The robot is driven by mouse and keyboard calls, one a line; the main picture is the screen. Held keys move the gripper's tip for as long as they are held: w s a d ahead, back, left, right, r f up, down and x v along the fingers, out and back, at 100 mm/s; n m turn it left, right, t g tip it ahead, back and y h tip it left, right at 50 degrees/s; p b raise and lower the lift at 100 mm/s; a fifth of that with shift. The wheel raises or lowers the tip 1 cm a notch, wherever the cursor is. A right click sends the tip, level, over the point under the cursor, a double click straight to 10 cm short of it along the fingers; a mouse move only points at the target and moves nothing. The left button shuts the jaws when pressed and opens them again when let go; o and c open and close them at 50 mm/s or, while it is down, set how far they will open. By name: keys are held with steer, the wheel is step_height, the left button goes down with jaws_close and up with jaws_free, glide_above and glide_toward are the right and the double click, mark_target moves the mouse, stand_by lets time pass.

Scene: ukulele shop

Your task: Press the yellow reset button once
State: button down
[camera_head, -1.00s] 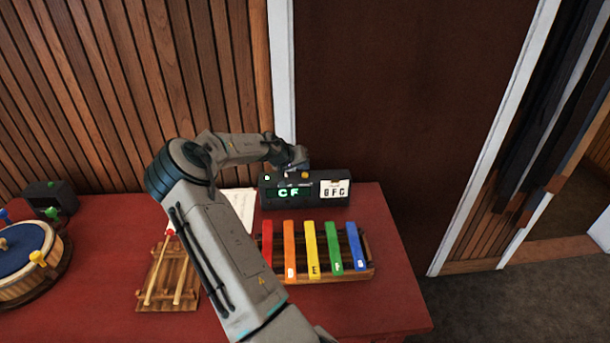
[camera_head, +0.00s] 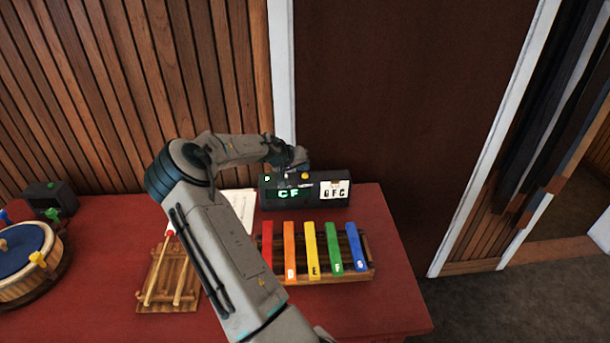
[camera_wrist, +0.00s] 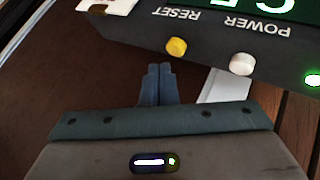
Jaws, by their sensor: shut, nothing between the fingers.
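The yellow reset button (camera_head: 305,176) sits on top of a dark box (camera_head: 310,202) at the back of the red table. In the wrist view the yellow button (camera_wrist: 176,46) stands out from the box beside the upside-down label RESET. A white button (camera_wrist: 242,63) is beside it, labelled POWER. My gripper (camera_wrist: 158,70) is shut and empty. Its fingertips appear close to the yellow button, with a visible gap in the picture. In the head view my gripper is small and dark above the box, and its fingertips are hard to make out.
The box has a green display reading C F and a white card (camera_head: 335,190). In front stands a xylophone (camera_head: 313,250) with coloured bars. Mallets lie on a wooden rack (camera_head: 160,285). A drum (camera_head: 25,255) and a small dark box (camera_head: 50,198) are at the left. A wall rises behind.

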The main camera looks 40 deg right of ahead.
stand_by(0.7)
steer(key=shift+f+b, duration=0.5)
steer(key=shift+b, duration=0.15)
steer(key=shift+f+b, duration=0.5)
stand_by(0.5)
steer(key=shift+r, duration=0.95)
steer(key=shift+r+p, duration=0.15)
steer(key=shift+p, duration=0.15)
step_height(320, 180, up, 5)
steer(key=shift+f+p, duration=0.15)
steer(key=shift+p, duration=0.65)
